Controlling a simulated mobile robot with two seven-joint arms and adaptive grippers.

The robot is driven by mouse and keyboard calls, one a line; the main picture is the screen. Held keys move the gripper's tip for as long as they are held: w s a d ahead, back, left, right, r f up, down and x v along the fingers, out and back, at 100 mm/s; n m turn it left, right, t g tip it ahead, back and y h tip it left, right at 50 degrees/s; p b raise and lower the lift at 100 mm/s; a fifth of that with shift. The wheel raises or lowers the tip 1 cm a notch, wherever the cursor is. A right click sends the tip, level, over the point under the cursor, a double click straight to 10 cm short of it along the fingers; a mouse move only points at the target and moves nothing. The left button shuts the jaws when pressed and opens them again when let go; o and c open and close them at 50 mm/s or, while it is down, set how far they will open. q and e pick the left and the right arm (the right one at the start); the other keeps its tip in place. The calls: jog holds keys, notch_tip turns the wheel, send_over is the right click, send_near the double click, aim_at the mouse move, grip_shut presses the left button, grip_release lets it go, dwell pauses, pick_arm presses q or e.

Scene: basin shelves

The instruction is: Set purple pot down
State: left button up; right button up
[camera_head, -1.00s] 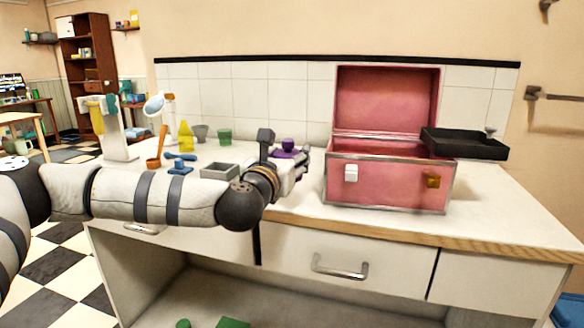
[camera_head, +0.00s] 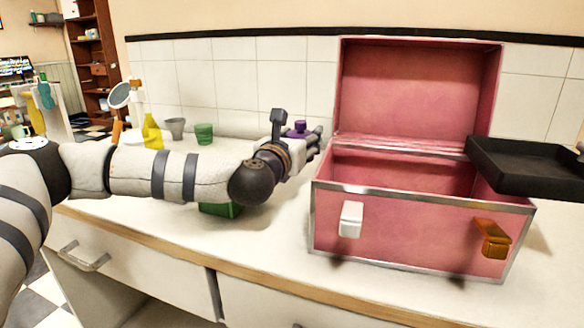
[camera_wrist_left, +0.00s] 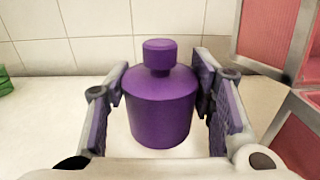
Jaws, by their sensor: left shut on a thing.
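The purple pot (camera_wrist_left: 160,105) is a squat cylinder with a sloped shoulder and a knob on top. It stands upright between the fingers of my left gripper (camera_wrist_left: 162,112), which is shut on it. In the head view the pot's purple top (camera_head: 299,128) shows just above my left gripper (camera_head: 312,140), over the white counter (camera_head: 280,225) and left of the pink chest. Whether the pot's base touches the counter I cannot tell. My right gripper is not in view.
The open pink chest (camera_head: 400,225) stands close to the right of my left gripper. A black tray (camera_head: 530,165) is at its right side. A green pot (camera_head: 204,134), a grey pot (camera_head: 175,128) and a yellow bottle (camera_head: 152,131) stand at the back left. A green object (camera_head: 220,210) lies under my arm.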

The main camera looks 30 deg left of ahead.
pick_arm(q)
notch_tip(320, 180, down, 5)
jog(key=shift+f, duration=0.1)
jog(key=shift+b, duration=0.3)
jog(key=shift+f, duration=0.2)
jog(key=o, duration=1.1)
jog(key=shift+r, duration=0.1)
jog(key=shift+r, duration=0.1)
